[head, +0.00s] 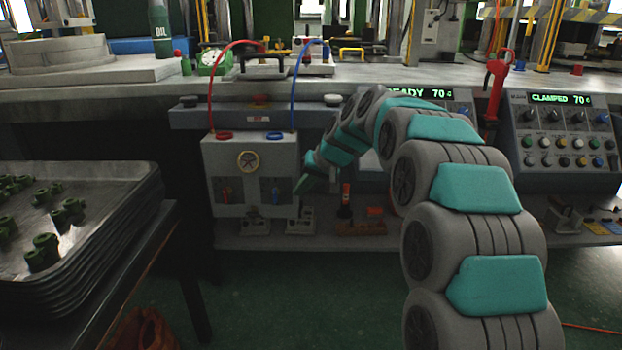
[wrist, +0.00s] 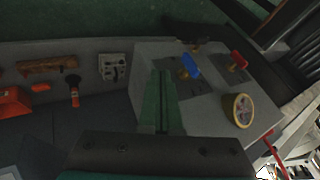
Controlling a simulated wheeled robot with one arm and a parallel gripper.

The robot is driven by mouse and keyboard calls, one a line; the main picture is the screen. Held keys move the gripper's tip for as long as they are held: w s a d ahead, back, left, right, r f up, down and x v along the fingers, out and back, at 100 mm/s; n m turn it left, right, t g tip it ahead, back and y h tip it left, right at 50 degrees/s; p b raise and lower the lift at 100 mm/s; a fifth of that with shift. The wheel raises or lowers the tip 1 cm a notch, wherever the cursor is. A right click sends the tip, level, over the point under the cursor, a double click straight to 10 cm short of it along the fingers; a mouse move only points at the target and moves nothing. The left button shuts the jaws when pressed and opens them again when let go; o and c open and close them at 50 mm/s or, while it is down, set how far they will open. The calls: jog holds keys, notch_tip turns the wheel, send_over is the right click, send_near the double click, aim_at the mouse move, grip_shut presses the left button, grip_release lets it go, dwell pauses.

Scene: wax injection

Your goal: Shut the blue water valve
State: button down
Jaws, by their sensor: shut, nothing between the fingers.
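The blue water valve has a small blue lever (head: 276,196) low on the right of the front of a pale grey box (head: 226,164). In the wrist view the blue lever (wrist: 190,67) stands out from the box face. My gripper (head: 300,188) is at the right side of the box in the head view. In the wrist view its two green fingers (wrist: 161,74) are together and empty, their tips just left of the blue lever. A gap shows between tips and lever in that view; the depth between them is hard to judge.
A red lever (wrist: 237,60) and a yellow-rimmed round dial or wheel (wrist: 238,110) share the box face. Red (head: 211,95) and blue (head: 293,85) hoses rise from the box top. Small tools lie on the shelf (head: 320,234). Stacked trays (head: 130,215) stand at left.

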aim_at(275, 195)
jog(key=shift+a, duration=2)
